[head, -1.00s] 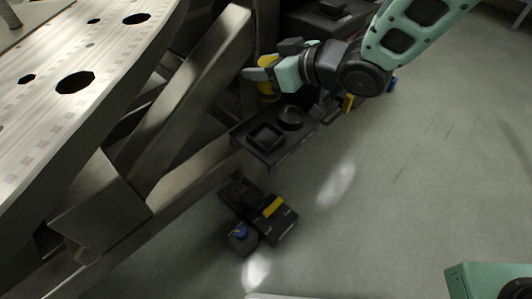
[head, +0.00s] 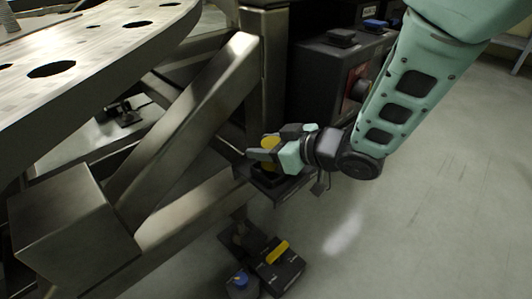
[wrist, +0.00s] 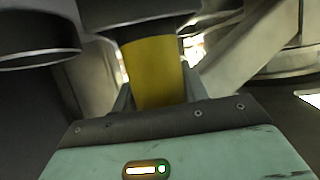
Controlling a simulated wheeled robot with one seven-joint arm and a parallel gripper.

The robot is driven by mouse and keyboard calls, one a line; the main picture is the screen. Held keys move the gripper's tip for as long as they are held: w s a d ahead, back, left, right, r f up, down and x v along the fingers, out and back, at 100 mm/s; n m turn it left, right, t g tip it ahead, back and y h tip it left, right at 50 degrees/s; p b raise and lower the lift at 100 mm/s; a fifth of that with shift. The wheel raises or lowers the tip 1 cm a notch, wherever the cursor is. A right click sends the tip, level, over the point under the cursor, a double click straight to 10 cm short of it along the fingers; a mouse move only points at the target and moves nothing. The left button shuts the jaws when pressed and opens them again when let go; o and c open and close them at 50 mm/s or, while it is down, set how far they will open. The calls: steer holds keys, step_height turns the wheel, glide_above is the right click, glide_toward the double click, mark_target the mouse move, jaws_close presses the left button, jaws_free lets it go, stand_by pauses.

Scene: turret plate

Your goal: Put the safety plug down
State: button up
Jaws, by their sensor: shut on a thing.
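The safety plug is the yellow cylindrical piece (head: 269,147) between my gripper's fingers (head: 266,155) in the head view. My gripper is shut on it. In the wrist view the yellow plug (wrist: 153,72) fills the space between the fingers, with a wide dark part (wrist: 150,22) against its upper end in the picture. In the head view the plug is at the small black shelf (head: 292,194) beside the metal frame. My gripper and the plug hide most of the shelf's holders. I cannot tell whether the plug touches the shelf.
A slanted metal beam (head: 190,115) stands close to the left of my gripper. A black control box (head: 325,85) stands behind it. Black pedal-like boxes (head: 280,270), one with a yellow bar, lie on the floor below. The floor to the right is clear.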

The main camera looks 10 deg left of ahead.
steer(key=shift+f, duration=0.3)
steer(key=shift+f, duration=0.15)
steer(key=o, duration=1.1)
